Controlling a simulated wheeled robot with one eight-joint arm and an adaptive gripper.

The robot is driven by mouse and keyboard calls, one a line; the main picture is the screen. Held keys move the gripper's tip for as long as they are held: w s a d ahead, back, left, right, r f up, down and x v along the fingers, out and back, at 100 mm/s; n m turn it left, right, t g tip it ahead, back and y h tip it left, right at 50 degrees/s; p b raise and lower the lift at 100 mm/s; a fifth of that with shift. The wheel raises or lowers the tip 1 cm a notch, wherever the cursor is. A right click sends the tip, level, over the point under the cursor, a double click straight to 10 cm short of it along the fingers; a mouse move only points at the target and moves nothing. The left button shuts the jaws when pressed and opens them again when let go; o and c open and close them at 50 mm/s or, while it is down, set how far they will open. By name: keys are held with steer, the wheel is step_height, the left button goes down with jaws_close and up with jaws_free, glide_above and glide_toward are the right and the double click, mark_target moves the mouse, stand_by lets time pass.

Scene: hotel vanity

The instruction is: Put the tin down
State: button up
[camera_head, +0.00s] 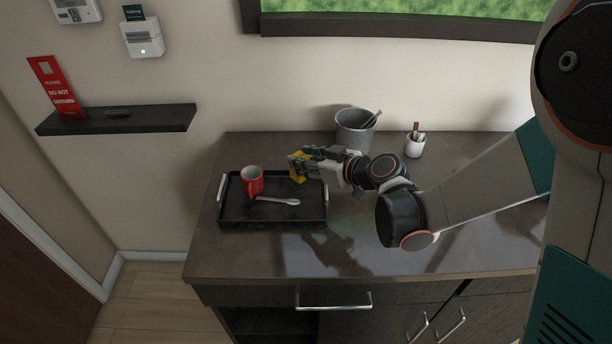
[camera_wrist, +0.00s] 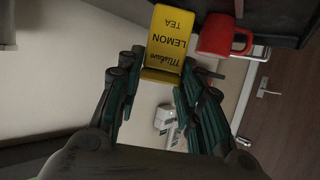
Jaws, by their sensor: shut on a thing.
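The tin is a yellow box marked "LEMON TEA" (camera_wrist: 169,45), held between the fingertips of my gripper (camera_wrist: 160,82) in the wrist view. In the head view the tin (camera_head: 297,168) shows as a small yellow shape at the end of my gripper (camera_head: 303,163). My gripper is shut on it, over or near the right back part of the black tray (camera_head: 240,216). I cannot tell whether the tin touches the tray.
A red mug (camera_head: 254,182) stands in the tray left of the tin, with a white spoon (camera_head: 278,201) in front. A grey bucket (camera_head: 354,132) and a small white cup (camera_head: 414,146) stand behind my arm. The counter front is clear.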

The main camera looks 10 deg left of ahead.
steer(key=shift+f+b, duration=0.75)
steer(key=shift+f, duration=1.35)
steer(key=shift+f, duration=0.25)
steer(key=o, duration=1.1)
steer(key=shift+r, duration=0.1)
steer(key=shift+c, duration=0.2)
steer(key=shift+r, duration=0.1)
steer(key=shift+s+d+r, duration=0.1)
steer(key=shift+d+r, duration=0.1)
steer(key=p+v, duration=0.2)
steer(key=v, duration=0.9)
steer(key=shift+s+d+p, duration=0.2)
steer(key=shift+d+p, duration=0.05)
steer(key=shift+p, duration=0.1)
steer(key=shift+d, duration=0.1)
